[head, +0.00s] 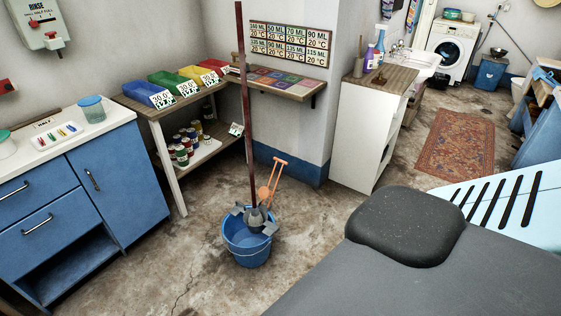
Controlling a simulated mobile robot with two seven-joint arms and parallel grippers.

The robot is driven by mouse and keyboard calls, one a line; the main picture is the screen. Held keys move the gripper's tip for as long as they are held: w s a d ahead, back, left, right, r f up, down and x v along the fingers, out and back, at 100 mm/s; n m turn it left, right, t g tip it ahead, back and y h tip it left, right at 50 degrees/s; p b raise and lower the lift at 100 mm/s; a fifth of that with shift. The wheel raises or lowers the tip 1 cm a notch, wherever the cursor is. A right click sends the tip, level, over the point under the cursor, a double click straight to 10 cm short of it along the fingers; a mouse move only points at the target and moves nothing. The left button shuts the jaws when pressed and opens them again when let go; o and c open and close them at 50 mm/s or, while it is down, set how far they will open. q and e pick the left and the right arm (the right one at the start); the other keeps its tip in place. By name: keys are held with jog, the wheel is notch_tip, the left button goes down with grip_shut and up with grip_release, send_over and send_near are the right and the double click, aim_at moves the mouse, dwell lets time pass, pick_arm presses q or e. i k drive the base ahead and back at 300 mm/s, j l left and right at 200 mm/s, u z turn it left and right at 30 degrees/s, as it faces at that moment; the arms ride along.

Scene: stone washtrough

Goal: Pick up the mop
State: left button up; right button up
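The mop (246,110) stands nearly upright, its long dark red handle rising past the top of the blue bucket (247,245) to the upper edge of the view. Its lower end with a dark grey head (257,216) sits at the bucket's mouth; the part inside the bucket is hidden. Grey wringer parts and an orange lever (272,182) are at the bucket's rim beside the handle. The bucket stands on the concrete floor. Neither of my grippers shows in the head view.
A wooden shelf table (175,128) with coloured boxes and cans stands behind the mop. Blue cabinets (95,180) are at left, and a white cabinet (362,135) is behind right. The floor (170,260) left of the bucket is clear. A patterned rug (455,150) lies farther back.

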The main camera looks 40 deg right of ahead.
aim_at(255, 217)
jog(key=z, duration=1.15)
